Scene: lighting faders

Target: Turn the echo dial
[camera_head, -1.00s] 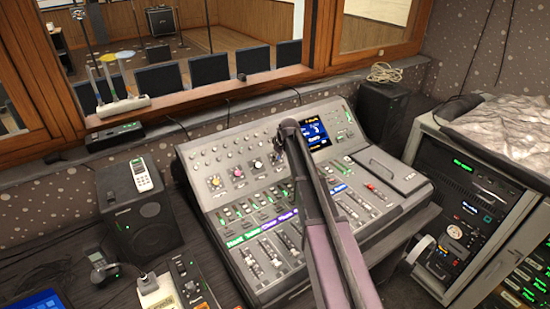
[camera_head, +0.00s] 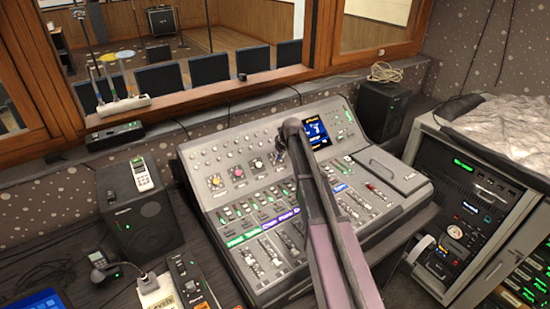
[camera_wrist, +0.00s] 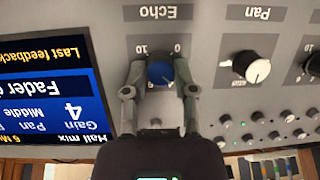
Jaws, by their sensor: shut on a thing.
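The echo dial (camera_wrist: 159,70) is a blue knob in the wrist view, with the upside-down word Echo above it and 0 and 10 marks at its sides. My gripper (camera_wrist: 159,77) is shut on it, one finger on each side. The dial's pointer is too small to read surely. In the head view my arm covers the dial and the gripper's fingers. The console's screen (camera_head: 316,133) is lit beside my arm; in the wrist view its large text (camera_wrist: 45,100) includes Fader, Pan, Middle and Gain 4.
The Pan knob (camera_wrist: 251,67) sits to the right of the echo dial in the wrist view, with several small knobs below it. In the head view the mixing console (camera_head: 205,190) stands between a left speaker (camera_head: 139,205) and a right speaker (camera_head: 381,112). A rack (camera_head: 463,185) stands at right.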

